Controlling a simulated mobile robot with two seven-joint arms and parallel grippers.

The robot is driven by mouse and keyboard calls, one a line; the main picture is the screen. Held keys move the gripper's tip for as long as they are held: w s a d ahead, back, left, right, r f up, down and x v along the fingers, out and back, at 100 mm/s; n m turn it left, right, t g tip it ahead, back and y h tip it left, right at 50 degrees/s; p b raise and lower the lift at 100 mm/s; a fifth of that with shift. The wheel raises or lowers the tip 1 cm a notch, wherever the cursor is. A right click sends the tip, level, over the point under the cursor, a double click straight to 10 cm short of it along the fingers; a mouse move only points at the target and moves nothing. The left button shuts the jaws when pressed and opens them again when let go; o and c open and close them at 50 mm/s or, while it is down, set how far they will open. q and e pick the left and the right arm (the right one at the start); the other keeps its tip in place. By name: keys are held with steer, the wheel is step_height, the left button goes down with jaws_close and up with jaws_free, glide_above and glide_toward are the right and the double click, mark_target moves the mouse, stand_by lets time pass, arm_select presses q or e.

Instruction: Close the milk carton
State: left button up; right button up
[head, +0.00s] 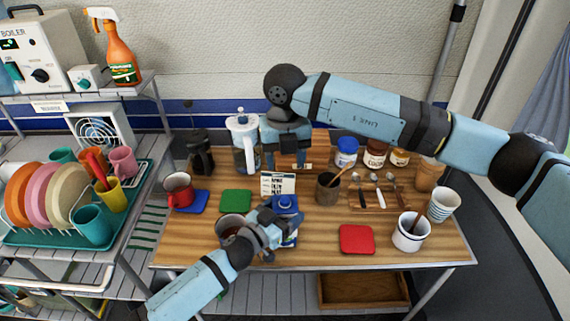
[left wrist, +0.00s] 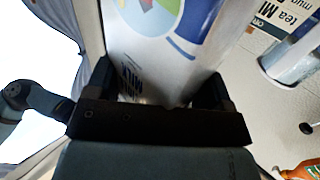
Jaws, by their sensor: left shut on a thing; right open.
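The milk carton (head: 287,205) stands on the wooden table near the front middle, white and blue with a blue top. My left gripper (head: 278,229) is shut on its lower body from the front left. In the left wrist view the white carton (left wrist: 165,40), with printed lettering and a blue design, lies between the fingers of my left gripper (left wrist: 158,90). My right gripper (head: 288,160) is open and empty, fingers pointing down, behind the carton and above the table. I cannot tell from these views whether the carton's top is open or shut.
A printed card (head: 277,183) stands just behind the carton. A mug (head: 229,224) is close to its left, partly behind my left arm. A red mat (head: 357,239) lies bare at front right.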

arm_select(q)
steer(key=o, duration=1.7)
steer(key=v, duration=1.3)
steer(key=shift+s+a, duration=0.25)
steer(key=shift+s, duration=0.05)
steer(key=shift+a, duration=0.1)
